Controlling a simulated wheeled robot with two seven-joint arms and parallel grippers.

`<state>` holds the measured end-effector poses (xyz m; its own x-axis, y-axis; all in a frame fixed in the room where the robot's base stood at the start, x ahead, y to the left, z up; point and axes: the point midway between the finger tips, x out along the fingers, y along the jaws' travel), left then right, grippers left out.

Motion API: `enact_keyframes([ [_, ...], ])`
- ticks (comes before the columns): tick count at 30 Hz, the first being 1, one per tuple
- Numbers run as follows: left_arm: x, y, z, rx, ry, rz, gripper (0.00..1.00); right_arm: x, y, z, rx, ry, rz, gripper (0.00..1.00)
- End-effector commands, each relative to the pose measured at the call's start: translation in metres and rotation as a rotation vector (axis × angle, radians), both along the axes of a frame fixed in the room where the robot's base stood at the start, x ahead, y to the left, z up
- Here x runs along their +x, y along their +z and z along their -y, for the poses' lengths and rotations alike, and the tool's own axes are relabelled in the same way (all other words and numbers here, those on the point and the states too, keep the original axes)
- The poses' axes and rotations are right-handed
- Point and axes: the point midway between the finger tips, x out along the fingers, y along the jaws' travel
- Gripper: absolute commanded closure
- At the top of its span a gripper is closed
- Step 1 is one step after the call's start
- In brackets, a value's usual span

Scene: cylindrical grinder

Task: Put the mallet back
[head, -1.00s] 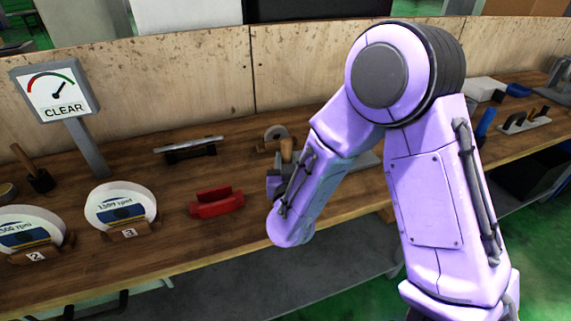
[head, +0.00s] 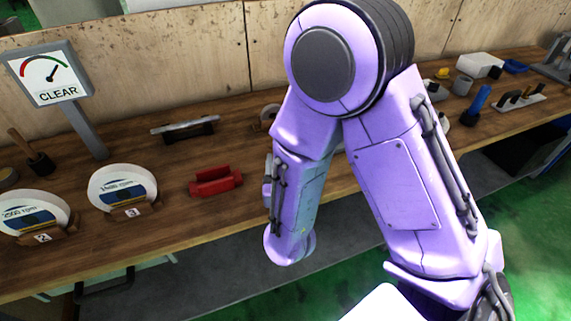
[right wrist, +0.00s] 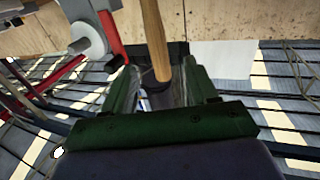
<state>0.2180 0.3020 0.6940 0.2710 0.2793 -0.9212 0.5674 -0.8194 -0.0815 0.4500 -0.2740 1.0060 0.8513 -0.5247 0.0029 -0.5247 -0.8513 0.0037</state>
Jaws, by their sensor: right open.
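In the head view my own purple arm hides this gripper and the handle. Another wooden-handled tool with a black head (head: 38,162) stands at the far left of the bench, tilted. My left gripper is not in view.
On the wooden bench (head: 120,235) stand numbered grinding wheels (head: 123,188), a red holder (head: 215,182), a dark bar (head: 185,128) and a gauge sign reading CLEAR (head: 48,73). A blue-handled tool (head: 476,103) and a white box (head: 480,65) are at the right. A wooden board backs the bench.

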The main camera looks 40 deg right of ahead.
Motion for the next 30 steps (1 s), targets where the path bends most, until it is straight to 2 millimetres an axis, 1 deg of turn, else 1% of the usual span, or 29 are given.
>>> enact_keyframes([
  [1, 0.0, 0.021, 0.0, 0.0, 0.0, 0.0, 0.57, -0.005, 0.01, -0.004, -0.003, 0.005, -0.007, 0.42],
  [3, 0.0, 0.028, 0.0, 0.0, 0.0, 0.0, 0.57, -0.014, 0.007, -0.009, -0.001, 0.007, -0.006, 0.42],
  [6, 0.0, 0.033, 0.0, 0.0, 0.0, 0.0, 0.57, -0.027, 0.004, -0.017, -0.001, 0.006, -0.003, 0.42],
  [9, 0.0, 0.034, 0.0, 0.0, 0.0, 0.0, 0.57, -0.033, 0.002, -0.02, 0.001, 0.004, 0.0, 0.42],
  [14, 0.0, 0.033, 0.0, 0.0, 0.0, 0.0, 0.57, -0.034, -0.002, -0.02, 0.005, 0.004, -0.005, 0.42],
  [15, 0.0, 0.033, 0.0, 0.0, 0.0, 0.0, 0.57, -0.035, -0.01, -0.02, 0.017, 0.01, -0.031, 0.42],
  [16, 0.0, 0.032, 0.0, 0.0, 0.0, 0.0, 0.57, -0.036, -0.023, -0.018, 0.036, 0.018, -0.066, 0.42],
  [17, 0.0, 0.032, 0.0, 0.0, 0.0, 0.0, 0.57, -0.038, -0.04, -0.016, 0.063, 0.028, -0.118, 0.42],
  [19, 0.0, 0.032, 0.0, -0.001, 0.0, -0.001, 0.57, -0.053, -0.097, -0.009, 0.161, 0.051, -0.293, 0.42],
  [20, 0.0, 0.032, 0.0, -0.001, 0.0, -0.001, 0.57, -0.065, -0.125, -0.005, 0.213, 0.052, -0.381, 0.42],
  [21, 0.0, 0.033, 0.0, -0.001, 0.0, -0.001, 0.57, -0.086, -0.16, 0.0, 0.282, 0.048, -0.498, 0.42],
  [23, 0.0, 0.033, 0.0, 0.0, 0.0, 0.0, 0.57, -0.123, -0.205, 0.008, 0.379, 0.024, -0.661, 0.42],
  [24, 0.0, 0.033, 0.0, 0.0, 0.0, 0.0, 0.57, -0.148, -0.228, 0.013, 0.435, 0.001, -0.756, 0.42],
  [27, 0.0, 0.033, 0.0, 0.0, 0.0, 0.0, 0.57, -0.202, -0.264, 0.022, 0.535, -0.059, -0.934, 0.42],
  [30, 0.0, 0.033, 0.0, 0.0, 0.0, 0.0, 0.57, -0.229, -0.277, 0.027, 0.58, -0.095, -1.017, 0.42],
])
